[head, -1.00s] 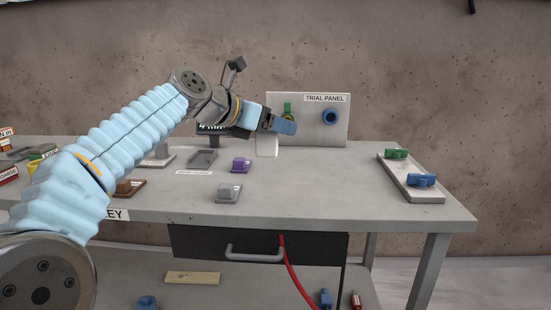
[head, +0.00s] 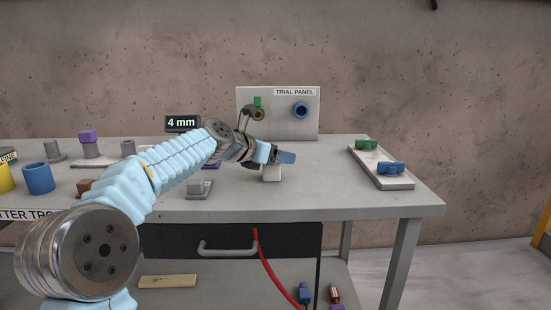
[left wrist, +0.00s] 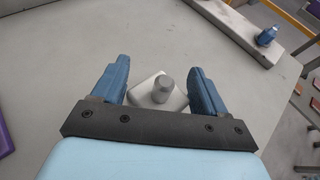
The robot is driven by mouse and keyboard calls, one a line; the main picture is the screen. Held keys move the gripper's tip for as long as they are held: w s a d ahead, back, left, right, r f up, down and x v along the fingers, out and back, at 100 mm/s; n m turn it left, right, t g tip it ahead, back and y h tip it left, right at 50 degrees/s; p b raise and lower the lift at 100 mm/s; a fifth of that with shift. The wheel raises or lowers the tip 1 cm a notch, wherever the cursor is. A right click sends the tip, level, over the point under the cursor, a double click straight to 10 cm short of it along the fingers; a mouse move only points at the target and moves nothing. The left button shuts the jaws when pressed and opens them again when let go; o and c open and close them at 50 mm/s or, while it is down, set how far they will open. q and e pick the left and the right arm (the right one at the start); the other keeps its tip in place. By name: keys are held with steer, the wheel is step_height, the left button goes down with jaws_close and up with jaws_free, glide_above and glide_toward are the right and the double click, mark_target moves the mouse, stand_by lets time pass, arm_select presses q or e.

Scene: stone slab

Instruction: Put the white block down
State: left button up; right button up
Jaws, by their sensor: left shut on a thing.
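The white block (head: 271,173) is under my left gripper (head: 287,157), over the middle of the grey bench top in the head view. In the left wrist view the white block (left wrist: 148,97), with a grey round knob (left wrist: 163,88) on it, sits between the two blue fingers of my left gripper (left wrist: 160,75). The gripper is shut on it. I cannot tell whether its underside touches the bench. My right gripper is in neither view.
A grey block (head: 199,188) stands left of the white block, with a purple block (head: 211,166) partly hidden by my arm. The trial panel (head: 278,125) stands behind. A pale tray (head: 391,179) with green and blue handles lies right. Bench between is clear.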

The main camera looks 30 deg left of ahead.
arm_select(q)
steer(key=shift+r, duration=0.1)
steer(key=o, duration=1.2)
steer(key=v, duration=1.2)
